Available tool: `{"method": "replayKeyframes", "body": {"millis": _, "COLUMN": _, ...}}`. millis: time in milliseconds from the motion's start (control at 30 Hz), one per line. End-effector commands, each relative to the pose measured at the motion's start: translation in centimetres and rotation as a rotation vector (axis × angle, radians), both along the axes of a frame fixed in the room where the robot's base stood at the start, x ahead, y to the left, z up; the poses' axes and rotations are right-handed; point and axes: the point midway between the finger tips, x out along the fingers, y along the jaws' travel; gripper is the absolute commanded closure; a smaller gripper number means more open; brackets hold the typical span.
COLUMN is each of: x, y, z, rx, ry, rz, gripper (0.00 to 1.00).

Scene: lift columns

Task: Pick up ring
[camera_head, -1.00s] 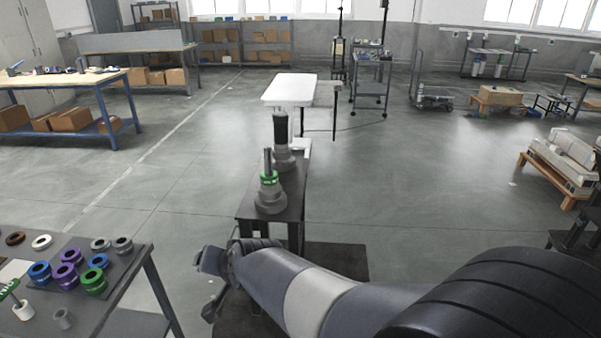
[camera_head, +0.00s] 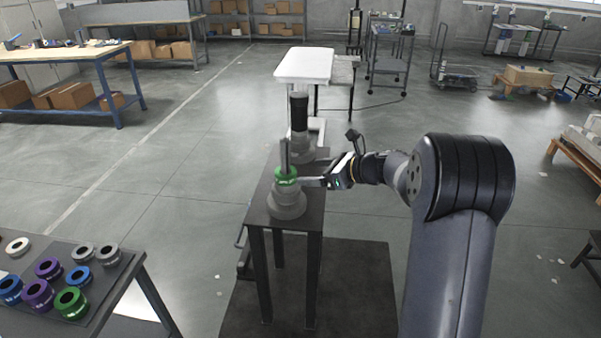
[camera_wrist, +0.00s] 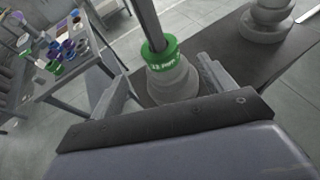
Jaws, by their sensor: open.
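A green ring (camera_head: 287,175) sits around the grey post on a stepped grey base (camera_head: 287,204), on a narrow dark table (camera_head: 262,213). In the wrist view the green ring (camera_wrist: 159,50) and the base under it (camera_wrist: 174,82) lie ahead, between my two fingers. My gripper (camera_head: 314,182) comes from the right at ring height, its fingertips close to the ring. In the wrist view my gripper (camera_wrist: 158,80) has its fingers wide apart. I cannot tell whether a finger touches the ring or base.
A second stepped column with a black top (camera_head: 299,110) stands behind on the same table. A white table (camera_head: 305,66) is farther back. At lower left, a side table (camera_head: 120,292) holds several loose rings, including another green one (camera_head: 71,302).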

Motion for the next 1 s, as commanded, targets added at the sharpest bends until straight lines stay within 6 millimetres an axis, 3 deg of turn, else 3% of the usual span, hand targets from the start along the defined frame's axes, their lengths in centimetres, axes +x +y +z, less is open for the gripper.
{"method": "replayKeyframes", "body": {"millis": 200, "x": 1.6, "y": 2.7, "z": -1.2, "rx": -0.002, "ry": 0.000, "rz": 0.005, "gripper": 0.23}}
{"method": "replayKeyframes", "body": {"millis": 700, "x": 4.9, "y": 7.3, "z": -3.6, "rx": -0.005, "ry": 0.000, "rz": 0.003, "gripper": 0.23}}
{"method": "replayKeyframes", "body": {"millis": 1000, "x": 5.3, "y": 7.7, "z": -3.9, "rx": -0.006, "ry": -0.002, "rz": 0.001, "gripper": 0.23}}
